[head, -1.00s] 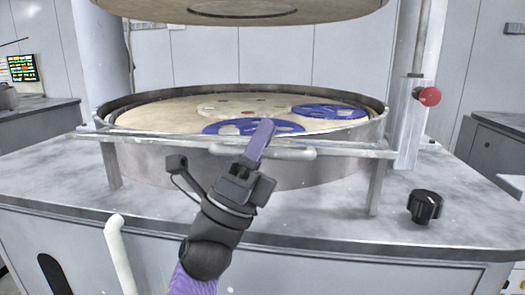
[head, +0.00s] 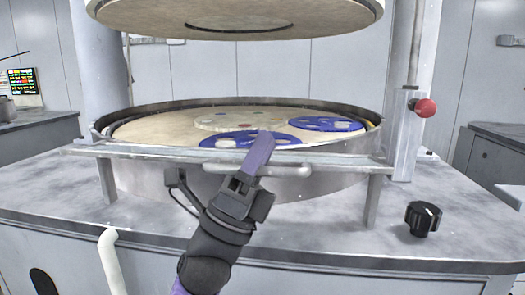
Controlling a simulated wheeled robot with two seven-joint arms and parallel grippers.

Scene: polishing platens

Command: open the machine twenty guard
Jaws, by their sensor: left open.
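The guard (head: 130,152) is a flat grey rail across the front of the round machine basin, with a leg at each end. Its rounded handle (head: 290,171) sticks out at the middle of the front. My left gripper (head: 261,142) reaches up from below, its purple finger in front of the handle and rail and covering part of both. It is open and holds nothing visible. Whether it touches the handle I cannot tell. My right gripper is out of view.
Blue carrier discs (head: 327,124) lie on the beige lower platen (head: 150,130). The upper platen (head: 130,18) hangs above it. A red knob (head: 425,107) is on the right post, and a black dial (head: 423,218) stands on the grey deck (head: 460,215). A white pipe (head: 112,262) rises at front left.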

